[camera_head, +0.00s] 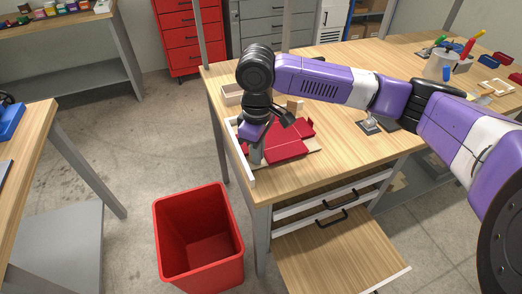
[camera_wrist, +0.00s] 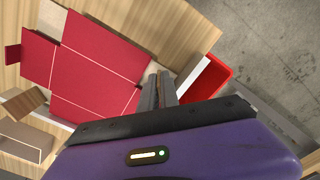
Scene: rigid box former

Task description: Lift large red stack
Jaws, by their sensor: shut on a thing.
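The large red stack (camera_head: 275,149) lies as flat red panels with pale seams near the left edge of the wooden table. It fills the upper left of the wrist view (camera_wrist: 95,72). My gripper (camera_head: 256,155) points down at the stack's left edge, beside the white rail. In the wrist view its two grey fingers (camera_wrist: 158,90) are close together at the stack's edge, shut on it. The exact grip is partly hidden by the fingers. I see no clear gap under the stack.
A red bin (camera_head: 198,240) stands on the floor below the table edge. An open drawer (camera_head: 335,255) juts from the table front. A white rail (camera_head: 240,155) runs along the left edge. A small wooden block (camera_head: 294,104) and a tray (camera_head: 232,94) sit behind the stack.

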